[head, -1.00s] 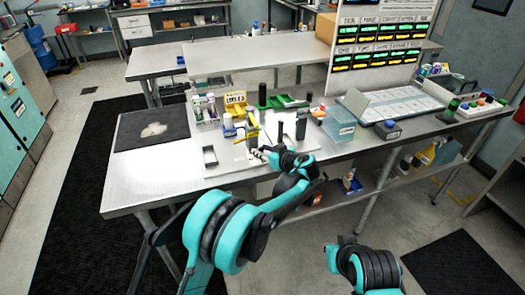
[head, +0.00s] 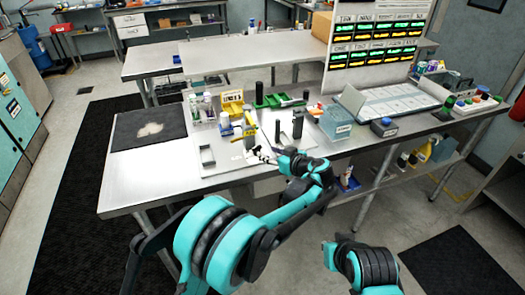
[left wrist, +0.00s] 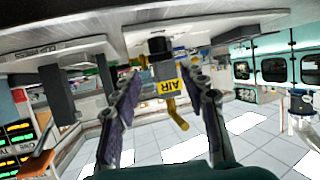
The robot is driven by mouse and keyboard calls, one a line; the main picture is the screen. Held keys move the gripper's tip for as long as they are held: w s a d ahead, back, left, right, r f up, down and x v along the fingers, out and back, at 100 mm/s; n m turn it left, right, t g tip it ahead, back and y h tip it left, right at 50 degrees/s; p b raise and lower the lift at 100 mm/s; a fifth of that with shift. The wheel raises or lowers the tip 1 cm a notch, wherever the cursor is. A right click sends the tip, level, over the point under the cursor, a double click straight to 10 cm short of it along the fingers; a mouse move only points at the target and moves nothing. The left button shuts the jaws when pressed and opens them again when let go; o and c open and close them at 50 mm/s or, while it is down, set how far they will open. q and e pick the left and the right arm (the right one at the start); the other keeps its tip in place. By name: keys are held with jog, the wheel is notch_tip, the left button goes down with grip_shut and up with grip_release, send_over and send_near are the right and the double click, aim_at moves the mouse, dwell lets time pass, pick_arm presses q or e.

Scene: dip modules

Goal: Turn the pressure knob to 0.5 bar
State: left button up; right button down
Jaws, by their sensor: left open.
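The air regulator is a grey block with a yellow AIR label and yellow pipe stubs (left wrist: 174,103). A black round pressure knob (left wrist: 160,47) sits on its end. In the head view the regulator's yellow parts (head: 249,127) show on the board near the front of the table; the knob's setting is too small to read. My left gripper (head: 262,155) is just in front of the regulator. In the left wrist view its two fingers (left wrist: 152,78) are spread, with the regulator showing between and beyond them; contact is not visible. My right gripper is out of view.
Dark upright posts (head: 298,124) stand right of the regulator, and a blue-capped bottle (head: 226,124) stands close left. A clear bin (head: 336,123) is farther right. A dark mat (head: 148,128) covers the table's left end. Bare metal lies in front of it.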

pick_arm(q)
jog(key=v, duration=0.5)
jog(key=shift+s+d, duration=0.1)
